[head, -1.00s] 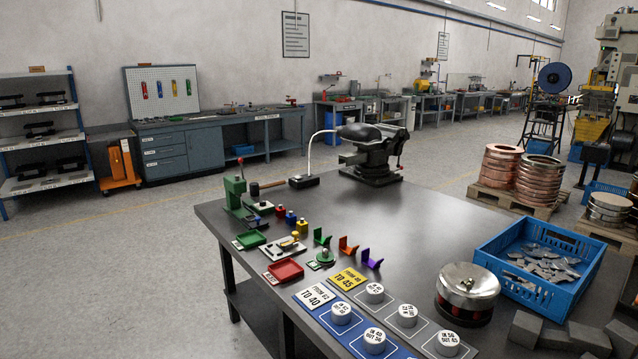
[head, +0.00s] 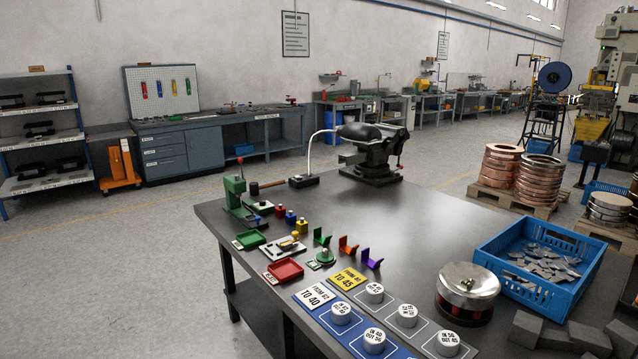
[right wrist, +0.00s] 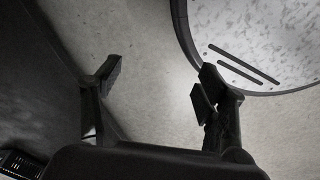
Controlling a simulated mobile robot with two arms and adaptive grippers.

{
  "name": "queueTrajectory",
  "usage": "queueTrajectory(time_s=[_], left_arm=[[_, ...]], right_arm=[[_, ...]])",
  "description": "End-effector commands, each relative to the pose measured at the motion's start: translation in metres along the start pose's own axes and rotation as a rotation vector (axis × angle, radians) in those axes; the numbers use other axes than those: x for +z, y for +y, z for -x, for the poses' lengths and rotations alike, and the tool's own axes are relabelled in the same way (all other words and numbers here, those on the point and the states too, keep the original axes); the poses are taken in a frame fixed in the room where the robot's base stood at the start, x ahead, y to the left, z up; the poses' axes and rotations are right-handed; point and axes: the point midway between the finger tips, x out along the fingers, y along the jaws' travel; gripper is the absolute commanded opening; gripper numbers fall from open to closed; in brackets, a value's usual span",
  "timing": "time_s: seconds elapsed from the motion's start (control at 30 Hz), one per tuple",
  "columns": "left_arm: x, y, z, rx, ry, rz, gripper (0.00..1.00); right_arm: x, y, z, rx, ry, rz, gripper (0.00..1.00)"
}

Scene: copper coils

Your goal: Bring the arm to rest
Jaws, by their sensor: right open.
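My right gripper (right wrist: 155,85) shows in the right wrist view with its two dark fingers spread wide apart. It is open, with nothing between the fingers but the pale floor (right wrist: 150,40) beyond. Neither arm shows in the head view, and my left gripper is in neither view.
The dark workbench (head: 250,205) holds a vise (head: 375,150), a green press (head: 236,190), a red tray (head: 285,271), a lidded pot (head: 468,290) and a blue crate (head: 515,292) of grey pieces. The bench's middle is bare. Copper coils (head: 537,180) stand on a pallet behind it.

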Motion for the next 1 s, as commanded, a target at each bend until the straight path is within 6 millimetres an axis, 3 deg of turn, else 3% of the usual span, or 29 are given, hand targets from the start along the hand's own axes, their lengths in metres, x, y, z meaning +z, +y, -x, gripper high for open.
queueTrajectory(time_s=[0.03, 0.1, 0.3, 1.0], left_arm=[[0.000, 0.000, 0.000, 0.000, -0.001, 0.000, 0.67], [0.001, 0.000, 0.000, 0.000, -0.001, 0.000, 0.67], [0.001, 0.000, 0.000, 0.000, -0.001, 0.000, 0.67], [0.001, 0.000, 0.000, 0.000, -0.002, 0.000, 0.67]], right_arm=[[0.021, -0.001, -0.011, -0.001, -0.017, 0.002, 0.67], [0.043, -0.001, -0.021, -0.002, -0.027, 0.005, 0.67], [0.082, -0.001, -0.033, -0.003, -0.043, 0.010, 0.67], [0.088, -0.002, -0.034, -0.003, -0.045, 0.011, 0.67]])
